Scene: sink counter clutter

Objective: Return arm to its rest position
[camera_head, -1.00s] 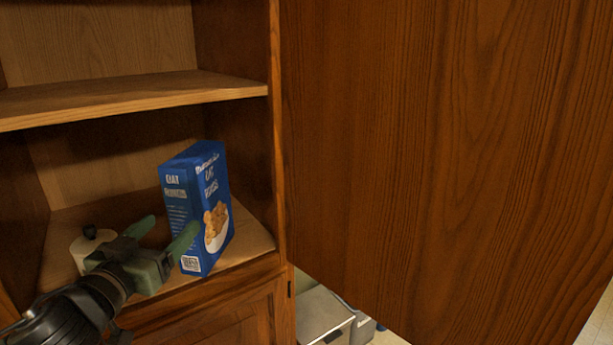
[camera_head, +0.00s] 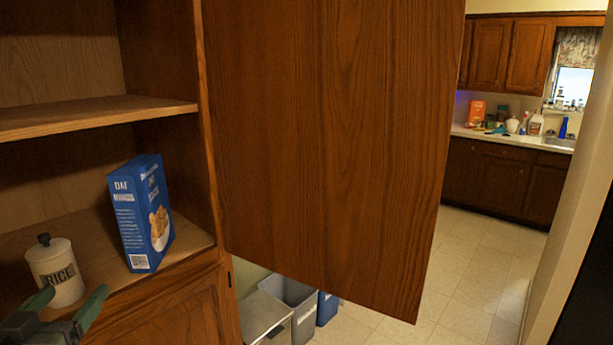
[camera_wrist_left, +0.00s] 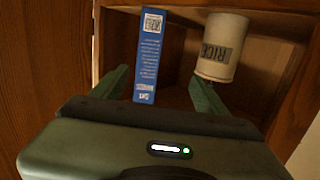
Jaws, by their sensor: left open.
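My left gripper (camera_head: 70,314) is at the lower left of the head view, open and empty, in front of the cabinet's lower shelf. Its green fingers also show spread apart in the left wrist view (camera_wrist_left: 160,92). A blue oat cereal box (camera_head: 142,213) stands upright on the lower shelf, apart from the fingers. In the left wrist view the box (camera_wrist_left: 148,55) appears beyond the fingers, between them. A white rice canister (camera_head: 58,272) with a dark knob stands left of the box. It also shows in the left wrist view (camera_wrist_left: 222,47). My right gripper is not in view.
An open wooden cabinet door (camera_head: 330,140) hangs to the right of the shelves. Grey bins (camera_head: 290,300) stand on the floor below it. Beyond is open tiled floor (camera_head: 455,270) and a far sink counter (camera_head: 500,136) with clutter. A wall edge (camera_head: 570,190) is at the right.

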